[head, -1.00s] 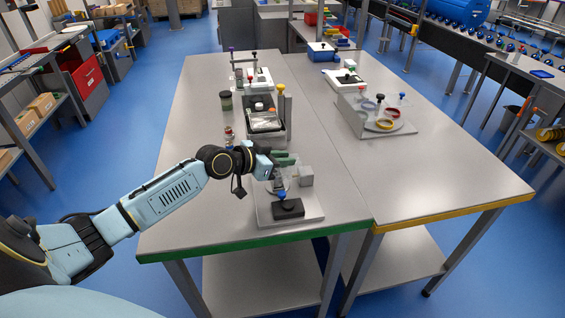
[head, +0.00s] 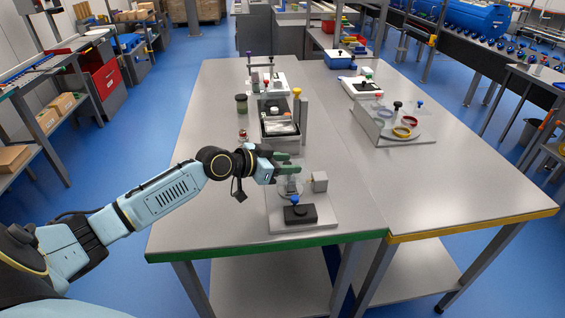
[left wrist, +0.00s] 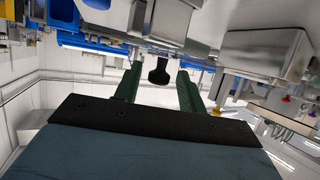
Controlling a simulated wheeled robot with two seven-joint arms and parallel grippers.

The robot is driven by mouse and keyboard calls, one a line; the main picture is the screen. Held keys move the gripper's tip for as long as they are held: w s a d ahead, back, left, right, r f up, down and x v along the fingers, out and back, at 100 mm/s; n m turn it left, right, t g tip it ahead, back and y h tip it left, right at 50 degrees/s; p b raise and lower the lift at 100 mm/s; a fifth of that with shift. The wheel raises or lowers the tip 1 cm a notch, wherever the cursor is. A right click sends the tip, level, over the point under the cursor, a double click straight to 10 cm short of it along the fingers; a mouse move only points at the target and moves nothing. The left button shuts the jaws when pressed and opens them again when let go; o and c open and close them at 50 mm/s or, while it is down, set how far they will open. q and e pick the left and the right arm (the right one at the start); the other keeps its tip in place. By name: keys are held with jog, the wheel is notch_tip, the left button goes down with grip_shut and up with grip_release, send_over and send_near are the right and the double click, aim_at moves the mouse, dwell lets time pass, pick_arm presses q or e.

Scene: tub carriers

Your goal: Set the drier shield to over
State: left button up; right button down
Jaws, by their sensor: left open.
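A small station on a pale base plate (head: 283,228) stands at the near end of the left table. On it are a black block (head: 300,214), a blue knob (head: 294,201), a grey cube (head: 320,181) and a clear round piece behind the knob. The clear piece may be the drier shield; I cannot tell for certain. My left gripper (head: 290,168) is open over the back of this station. In the left wrist view the open green fingers (left wrist: 158,88) have a dark knob-like piece (left wrist: 159,72) between or beyond them; contact cannot be told. My right gripper is out of view.
Behind, a tray station (head: 280,140) has a tall panel with a yellow knob (head: 297,92). A dark jar (head: 241,103) stands left of it. The right table (head: 450,190) holds a plate with coloured rings (head: 403,132). Its near half is clear.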

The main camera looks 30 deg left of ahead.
pick_arm(q)
jog(key=v, duration=1.3)
jog(key=shift+a, duration=0.15)
jog(key=shift+s, duration=0.15)
dwell(0.3)
